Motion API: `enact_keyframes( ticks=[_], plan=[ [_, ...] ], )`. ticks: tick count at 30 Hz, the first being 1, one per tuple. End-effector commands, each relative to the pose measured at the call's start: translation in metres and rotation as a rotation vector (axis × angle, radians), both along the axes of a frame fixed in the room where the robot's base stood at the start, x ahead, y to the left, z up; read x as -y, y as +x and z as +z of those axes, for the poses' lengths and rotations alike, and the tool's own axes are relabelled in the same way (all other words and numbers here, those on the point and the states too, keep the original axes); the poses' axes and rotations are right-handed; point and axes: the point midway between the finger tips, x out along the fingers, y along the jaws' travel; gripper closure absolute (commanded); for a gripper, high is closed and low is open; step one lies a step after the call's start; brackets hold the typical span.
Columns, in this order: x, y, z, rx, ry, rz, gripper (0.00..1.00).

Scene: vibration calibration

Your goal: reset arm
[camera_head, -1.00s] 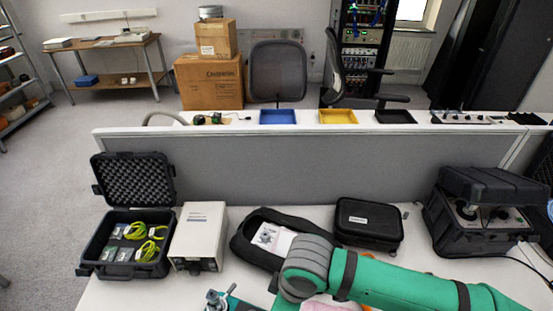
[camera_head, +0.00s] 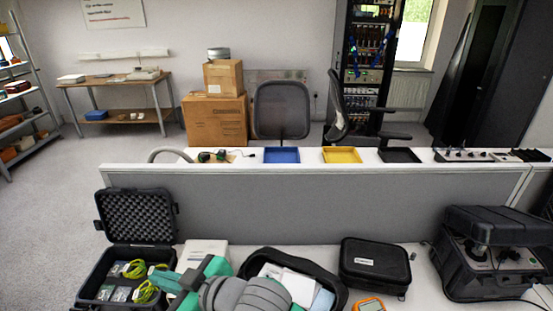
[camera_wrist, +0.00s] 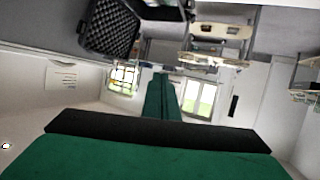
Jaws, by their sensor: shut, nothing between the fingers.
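My gripper (camera_wrist: 161,80) shows in the wrist view. Its two green fingers lie together, shut with nothing between them, and point into the open room. The wrist picture looks tilted or upside down. In the head view my green and grey arm is folded low at the bottom centre. The gripper's fingertips cannot be made out in the head view.
On the bench are an open black pouch (camera_head: 335,293), a shut black case (camera_head: 375,266), an orange meter (camera_head: 369,305) and a black instrument case (camera_head: 487,255). A grey partition (camera_head: 330,205) stands behind. Blue (camera_head: 281,155), yellow (camera_head: 342,155) and black (camera_head: 400,155) trays lie beyond it.

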Motion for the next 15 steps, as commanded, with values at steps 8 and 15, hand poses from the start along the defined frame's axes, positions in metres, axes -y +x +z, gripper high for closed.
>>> enact_keyframes(
  ticks=[8, 15],
  plan=[
    [-0.021, 0.013, 0.063, 0.066, 0.308, -0.063, 1.00],
    [-0.013, 0.026, 0.098, 0.096, 0.540, -0.155, 1.00]
  ],
)
